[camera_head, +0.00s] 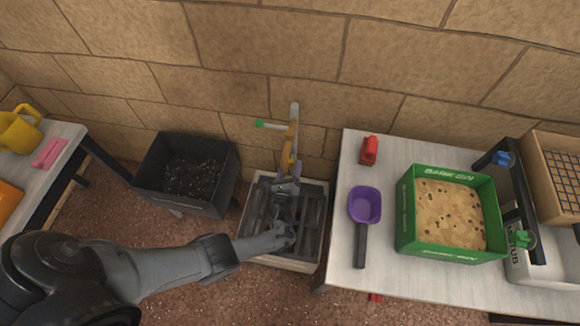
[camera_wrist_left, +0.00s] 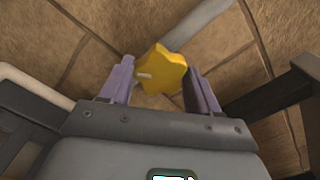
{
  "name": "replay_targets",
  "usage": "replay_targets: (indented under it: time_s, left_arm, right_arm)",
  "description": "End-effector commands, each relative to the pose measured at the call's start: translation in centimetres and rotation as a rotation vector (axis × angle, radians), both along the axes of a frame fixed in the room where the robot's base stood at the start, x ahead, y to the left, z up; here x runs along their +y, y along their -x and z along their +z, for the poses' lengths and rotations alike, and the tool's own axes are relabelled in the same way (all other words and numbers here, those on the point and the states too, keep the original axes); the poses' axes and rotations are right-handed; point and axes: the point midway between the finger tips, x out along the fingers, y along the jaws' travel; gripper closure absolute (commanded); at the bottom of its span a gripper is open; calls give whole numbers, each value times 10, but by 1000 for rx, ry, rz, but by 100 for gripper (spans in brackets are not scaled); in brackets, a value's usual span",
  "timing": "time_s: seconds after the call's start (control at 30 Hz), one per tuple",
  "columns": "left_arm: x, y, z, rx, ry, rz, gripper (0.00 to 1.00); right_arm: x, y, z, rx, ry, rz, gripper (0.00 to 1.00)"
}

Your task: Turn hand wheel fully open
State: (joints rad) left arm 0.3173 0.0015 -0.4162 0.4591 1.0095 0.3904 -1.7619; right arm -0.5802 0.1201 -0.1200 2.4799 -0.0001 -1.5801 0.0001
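The hand wheel is a yellow, star-shaped knob (camera_wrist_left: 162,72) on a pipe by the stone wall. In the left wrist view it sits ahead of my left gripper (camera_wrist_left: 162,88), in line with the gap between the two purple fingers. The fingers stand wide apart, one on each side of the wheel; I cannot tell whether they touch it. In the head view my left gripper (camera_head: 291,168) is at the pipe (camera_head: 294,115), and the yellow wheel (camera_head: 286,158) is partly hidden by it. My right gripper is not in view.
A slatted basin (camera_head: 318,225) lies below the pipe. A dark bin (camera_head: 164,205) stands to its left. The table (camera_head: 385,280) at right holds a purple scoop (camera_head: 365,205), a red object (camera_head: 369,150) and a green box (camera_head: 420,243). A green-tipped handle (camera_head: 261,124) sticks out left of the pipe.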

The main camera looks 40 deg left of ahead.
Motion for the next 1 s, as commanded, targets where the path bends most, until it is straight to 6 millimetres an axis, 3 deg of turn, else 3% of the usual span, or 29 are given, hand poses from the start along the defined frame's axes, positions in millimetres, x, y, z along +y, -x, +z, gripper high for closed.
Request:
replay_targets:
  time_s: [0.03, 0.17, 0.43, 0.57, 1.0]
  left_arm:
    - [0, 0, 0, 0, 0, 0, 52]
    - [0, 0, 0, 0, 0, 0, 70]
    - [0, 0, 0, -2, 6, 1, 70]
    - [0, 1, -1, -48, 87, 2, 70]
    - [0, 1, -2, -511, 906, 2, 70]
  right_arm:
    - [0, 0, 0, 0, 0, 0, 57]
    - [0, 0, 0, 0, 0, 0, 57]
    - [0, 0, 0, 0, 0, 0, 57]
    - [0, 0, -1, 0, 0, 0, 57]
    - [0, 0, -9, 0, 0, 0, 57]
